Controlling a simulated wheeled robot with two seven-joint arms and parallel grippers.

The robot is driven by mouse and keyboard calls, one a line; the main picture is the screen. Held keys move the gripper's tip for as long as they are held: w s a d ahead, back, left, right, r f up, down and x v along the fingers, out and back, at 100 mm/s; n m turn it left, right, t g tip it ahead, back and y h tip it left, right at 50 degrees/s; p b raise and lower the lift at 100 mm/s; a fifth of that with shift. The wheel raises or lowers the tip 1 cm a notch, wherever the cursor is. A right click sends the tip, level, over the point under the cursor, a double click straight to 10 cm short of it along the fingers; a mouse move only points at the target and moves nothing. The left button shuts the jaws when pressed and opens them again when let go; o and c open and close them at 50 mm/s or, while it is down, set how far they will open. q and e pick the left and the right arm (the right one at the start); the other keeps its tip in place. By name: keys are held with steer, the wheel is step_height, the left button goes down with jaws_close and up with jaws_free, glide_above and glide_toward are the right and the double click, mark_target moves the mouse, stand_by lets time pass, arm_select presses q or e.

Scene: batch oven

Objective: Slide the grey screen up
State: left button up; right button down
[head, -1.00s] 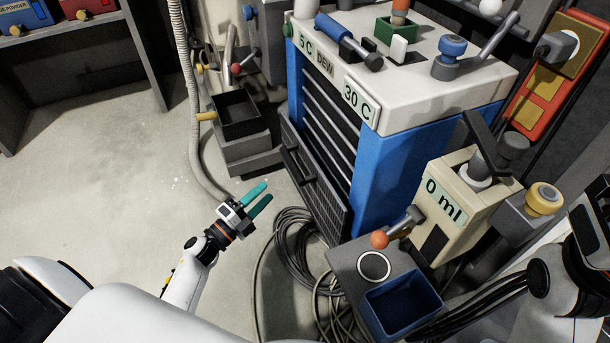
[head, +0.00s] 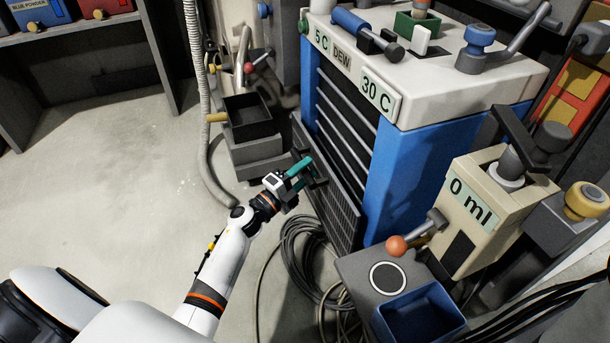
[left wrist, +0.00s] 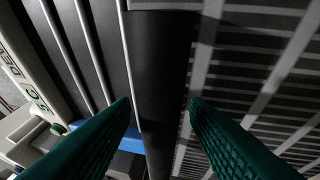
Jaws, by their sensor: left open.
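The grey screen (head: 340,213) is a dark mesh panel low on the front of the blue and white machine (head: 400,170). Bare slats show above it, so it covers only the lower part of the front. My left gripper (head: 305,170) is at the screen's upper part, by its dark handle. In the left wrist view the handle (left wrist: 163,80) is a dark bar running between my two open green fingers (left wrist: 160,105), with the mesh of the screen (left wrist: 255,75) to the right. I cannot tell whether a finger touches the bar. My right gripper is out of view.
A dark open tray (head: 248,117) on a grey block stands left of the machine. Coiled cables (head: 305,255) lie on the floor below the screen. A blue bin (head: 418,315) and a lever with an orange ball (head: 397,245) are at lower right. The floor at left is clear.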

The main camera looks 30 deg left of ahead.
arm_select(q)
steer(key=shift+w, duration=0.15)
jaws_close()
steer(key=shift+r, duration=0.1)
